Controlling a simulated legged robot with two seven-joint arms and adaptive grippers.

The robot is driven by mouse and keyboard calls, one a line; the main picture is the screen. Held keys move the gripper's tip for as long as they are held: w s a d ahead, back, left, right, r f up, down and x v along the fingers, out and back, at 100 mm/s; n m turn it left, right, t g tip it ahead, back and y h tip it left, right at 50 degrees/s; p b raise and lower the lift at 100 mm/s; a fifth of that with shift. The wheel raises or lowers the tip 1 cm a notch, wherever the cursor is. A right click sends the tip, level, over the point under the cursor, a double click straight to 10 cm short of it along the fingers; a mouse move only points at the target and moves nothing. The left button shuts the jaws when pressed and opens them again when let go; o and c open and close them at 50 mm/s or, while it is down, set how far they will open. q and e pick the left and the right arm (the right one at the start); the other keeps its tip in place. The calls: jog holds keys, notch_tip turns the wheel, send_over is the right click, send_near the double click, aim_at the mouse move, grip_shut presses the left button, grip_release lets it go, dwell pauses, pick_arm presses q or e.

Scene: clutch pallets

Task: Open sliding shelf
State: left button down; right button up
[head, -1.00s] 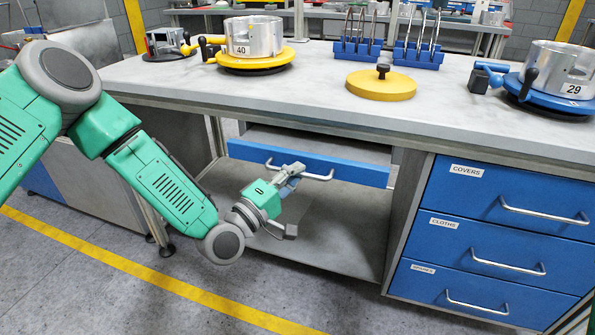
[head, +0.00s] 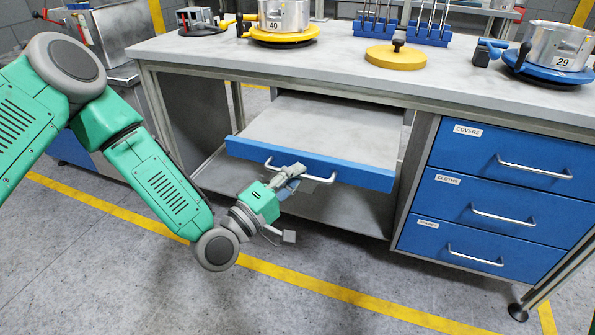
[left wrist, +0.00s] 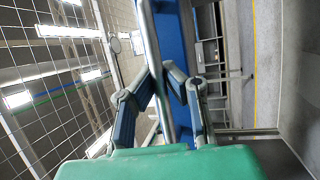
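The sliding shelf (head: 325,130) has a flat grey top and a blue front panel. It sits under the worktop, pulled well out, and much of its top shows. A silver bar handle (head: 323,181) runs along its front and also shows in the left wrist view (left wrist: 153,45). My left gripper (head: 292,178) is at the left-middle part of this handle. In the left wrist view its two fingers (left wrist: 160,80) close in from both sides of the bar and are shut on it. My right gripper is in neither view.
Blue drawers (head: 490,215) with silver handles stand to the right of the shelf. The worktop (head: 300,62) above carries a yellow fixture (head: 283,35), a yellow lid (head: 396,58) and a blue fixture (head: 550,68). Open floor lies in front.

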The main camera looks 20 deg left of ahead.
pick_arm(q)
jog(key=shift+s+f, duration=0.1)
jog(key=shift+f, duration=0.2)
jog(key=c, duration=1.6)
grip_release()
jog(key=shift+r, duration=0.1)
jog(key=shift+a, duration=0.1)
jog(key=v, duration=1.1)
jog(key=shift+s+a, duration=0.2)
jog(key=shift+s, duration=0.1)
